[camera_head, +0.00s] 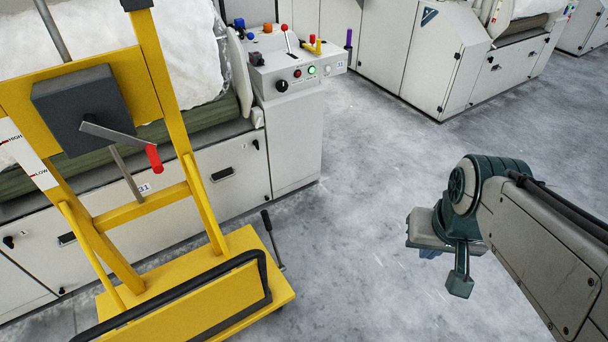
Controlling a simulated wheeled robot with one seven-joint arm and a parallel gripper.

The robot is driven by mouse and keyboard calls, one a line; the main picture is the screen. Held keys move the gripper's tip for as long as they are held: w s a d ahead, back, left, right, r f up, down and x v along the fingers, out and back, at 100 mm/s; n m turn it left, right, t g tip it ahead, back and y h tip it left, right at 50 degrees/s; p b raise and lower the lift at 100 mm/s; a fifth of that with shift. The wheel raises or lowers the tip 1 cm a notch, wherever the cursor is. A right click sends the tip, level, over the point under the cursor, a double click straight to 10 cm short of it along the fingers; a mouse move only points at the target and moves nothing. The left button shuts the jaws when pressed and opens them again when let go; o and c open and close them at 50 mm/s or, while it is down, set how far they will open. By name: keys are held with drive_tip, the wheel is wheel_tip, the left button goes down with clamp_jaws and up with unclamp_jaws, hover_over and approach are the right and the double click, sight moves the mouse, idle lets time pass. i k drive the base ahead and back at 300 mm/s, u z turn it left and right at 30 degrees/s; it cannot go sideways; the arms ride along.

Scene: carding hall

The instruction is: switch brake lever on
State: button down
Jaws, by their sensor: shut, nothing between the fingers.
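A lever (273,241) with a black grip and a thin dark shaft stands at the right side of the yellow wheeled frame's base, near the floor; it looks like the brake lever. It leans a little, with its grip up and to the left. No marking shows which position is on. My gripper (428,254) hangs over the floor at the right, well apart from this lever and empty. Its fingers are small and partly hidden under the wrist, and they look shut.
The yellow frame (204,208) carries a dark box (84,104) and a red-handled crank (153,158). Behind it, a grey machine's control panel (295,65) has a red-knobbed lever (287,38) and several knobs. Open concrete floor (365,200) lies between my gripper and the frame.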

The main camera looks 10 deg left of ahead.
sight(266, 219)
drive_tip(key=u, duration=0.15)
drive_tip(key=i, duration=0.95)
drive_tip(key=u, duration=0.7)
